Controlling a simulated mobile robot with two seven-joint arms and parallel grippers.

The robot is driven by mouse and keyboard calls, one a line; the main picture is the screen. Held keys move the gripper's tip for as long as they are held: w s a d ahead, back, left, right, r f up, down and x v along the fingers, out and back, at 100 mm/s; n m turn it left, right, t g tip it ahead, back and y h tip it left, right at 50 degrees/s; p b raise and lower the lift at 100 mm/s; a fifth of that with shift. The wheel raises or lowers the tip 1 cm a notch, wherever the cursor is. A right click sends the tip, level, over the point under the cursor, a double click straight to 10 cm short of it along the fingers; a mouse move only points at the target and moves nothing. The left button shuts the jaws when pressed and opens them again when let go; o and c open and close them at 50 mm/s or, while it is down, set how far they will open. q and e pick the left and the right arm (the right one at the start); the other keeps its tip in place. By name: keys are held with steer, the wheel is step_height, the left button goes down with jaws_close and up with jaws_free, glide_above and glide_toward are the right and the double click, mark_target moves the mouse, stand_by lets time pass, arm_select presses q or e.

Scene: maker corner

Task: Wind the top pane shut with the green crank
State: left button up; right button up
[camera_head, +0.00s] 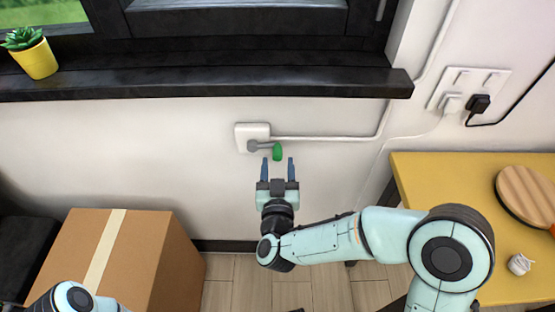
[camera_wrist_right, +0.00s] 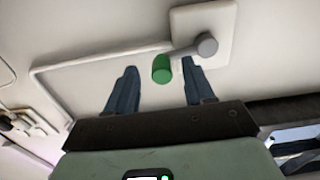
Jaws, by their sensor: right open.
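The green crank (camera_head: 277,151) is a green knob on a short grey arm, fixed to a white wall plate (camera_head: 242,132) below the window sill. My right gripper (camera_head: 278,164) is open and points at the knob from just below. In the right wrist view the green knob (camera_wrist_right: 162,69) shows between the two spread fingers (camera_wrist_right: 158,85), nearer their tips; I cannot tell whether either touches it. The window (camera_head: 240,18) shows only its lower part, so the state of the top pane is hidden. Of my left arm (camera_head: 75,298) only a part shows at the bottom left; its gripper is out of view.
A dark sill (camera_head: 200,82) juts out above the crank, with a yellow plant pot (camera_head: 38,62) at its left. A cardboard box (camera_head: 165,250) stands at the lower left. A yellow table (camera_head: 440,180) stands right, under a wall socket (camera_head: 468,88). A white conduit (camera_head: 330,138) runs right from the plate.

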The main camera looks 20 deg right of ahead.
arm_select(q)
steer(key=shift+a+f, duration=0.1)
steer(key=shift+f, duration=0.15)
arm_select(e)
steer(key=shift+x, duration=1.4)
